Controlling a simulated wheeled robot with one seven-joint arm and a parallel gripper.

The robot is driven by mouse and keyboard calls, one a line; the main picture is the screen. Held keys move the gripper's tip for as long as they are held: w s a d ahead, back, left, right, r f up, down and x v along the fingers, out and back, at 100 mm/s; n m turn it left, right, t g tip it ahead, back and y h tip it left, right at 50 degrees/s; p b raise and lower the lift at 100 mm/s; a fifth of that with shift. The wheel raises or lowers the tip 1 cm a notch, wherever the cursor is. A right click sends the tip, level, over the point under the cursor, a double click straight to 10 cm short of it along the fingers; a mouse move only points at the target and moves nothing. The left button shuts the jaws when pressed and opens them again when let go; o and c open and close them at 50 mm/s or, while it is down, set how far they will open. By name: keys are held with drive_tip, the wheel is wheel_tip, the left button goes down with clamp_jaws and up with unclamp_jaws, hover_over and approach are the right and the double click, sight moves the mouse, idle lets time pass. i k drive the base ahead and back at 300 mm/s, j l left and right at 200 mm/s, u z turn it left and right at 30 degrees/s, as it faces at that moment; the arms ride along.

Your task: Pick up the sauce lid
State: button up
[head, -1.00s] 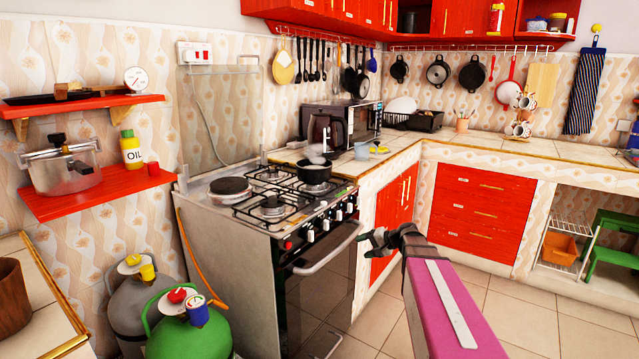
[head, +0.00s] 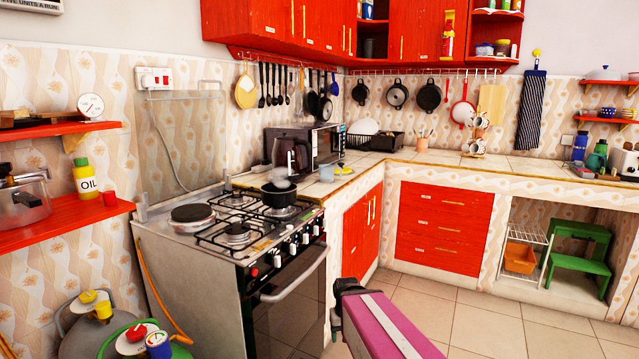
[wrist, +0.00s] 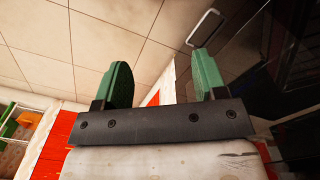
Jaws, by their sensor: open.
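I cannot tell for sure which thing is the sauce lid. A pale domed lid (head: 603,73) sits on the upper shelf at the far right of the head view. A dark saucepan (head: 281,193) stands on the stove, with steam over it and no lid clearly seen on it. My gripper (wrist: 160,82) shows in the wrist view with its two green fingers wide apart and nothing between them. In the head view my pink arm reaches up from the bottom, and the fingers are not clearly seen there. My gripper is low in front of the oven, away from the shelves.
The stove (head: 170,260) with its oven handle (head: 295,278) stands left of my arm. Red drawers (head: 445,228) and a tiled counter (head: 500,168) run behind. A green step stool (head: 580,255) is under the counter at right. The floor (head: 455,310) in front is clear.

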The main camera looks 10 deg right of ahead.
sight(345, 170)
drive_tip(key=i+l+u, duration=0.1)
drive_tip(key=i+l, duration=0.4)
drive_tip(key=l, duration=0.25)
drive_tip(key=i+l+u, duration=0.15)
drive_tip(key=l, duration=0.25)
drive_tip(key=i+l, duration=0.3)
drive_tip(key=l+u, duration=0.05)
drive_tip(key=l, duration=0.05)
